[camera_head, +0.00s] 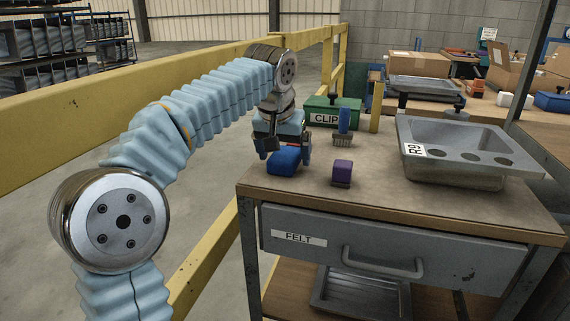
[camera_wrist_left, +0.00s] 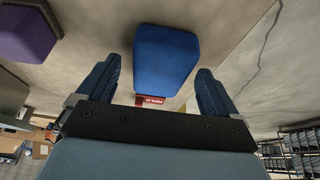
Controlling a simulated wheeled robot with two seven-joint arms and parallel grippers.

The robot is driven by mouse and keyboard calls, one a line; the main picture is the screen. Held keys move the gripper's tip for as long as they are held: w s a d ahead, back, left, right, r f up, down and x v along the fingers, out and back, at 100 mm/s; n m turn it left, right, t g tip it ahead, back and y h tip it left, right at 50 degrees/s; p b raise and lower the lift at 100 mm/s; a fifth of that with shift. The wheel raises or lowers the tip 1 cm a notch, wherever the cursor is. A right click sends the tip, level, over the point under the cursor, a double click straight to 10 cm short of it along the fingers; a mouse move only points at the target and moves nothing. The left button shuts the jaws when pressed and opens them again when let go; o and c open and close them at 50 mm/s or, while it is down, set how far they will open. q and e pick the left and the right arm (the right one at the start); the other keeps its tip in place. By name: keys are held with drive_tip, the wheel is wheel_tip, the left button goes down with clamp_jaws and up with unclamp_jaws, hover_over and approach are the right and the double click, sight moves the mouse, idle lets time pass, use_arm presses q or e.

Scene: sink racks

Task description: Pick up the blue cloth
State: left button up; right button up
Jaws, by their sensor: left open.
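The blue cloth (camera_head: 284,160) is a folded, rounded block near the left front corner of the workbench top. It also shows in the left wrist view (camera_wrist_left: 166,60), ahead of and between my two fingers, with a small red label at its lower edge. My left gripper (camera_head: 284,150) is open just above and behind the cloth, its fingers to either side. In the left wrist view the left gripper (camera_wrist_left: 160,92) shows a gap on both sides of the cloth. My right gripper is out of view.
A purple block (camera_head: 342,172) lies to the right of the cloth. A blue-handled brush (camera_head: 344,130) and a green CLIP box (camera_head: 332,112) are behind. A metal sink (camera_head: 455,160) is at the right. A yellow rail (camera_head: 180,72) runs along the left.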

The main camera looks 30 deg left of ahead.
use_arm(q)
drive_tip(key=shift+w+f, duration=0.15)
drive_tip(key=shift+f, duration=0.3)
drive_tip(key=shift+c, duration=0.2)
drive_tip(key=c, duration=1)
drive_tip(key=shift+r, duration=0.65)
drive_tip(key=s+d+r+p, duration=0.3)
drive_tip(key=s+d+r, duration=0.4)
drive_tip(key=d+r, duration=0.4)
drive_tip(key=shift+s+d+r, duration=0.15)
drive_tip(key=shift+d+r, duration=0.25)
drive_tip(key=shift+d, duration=0.05)
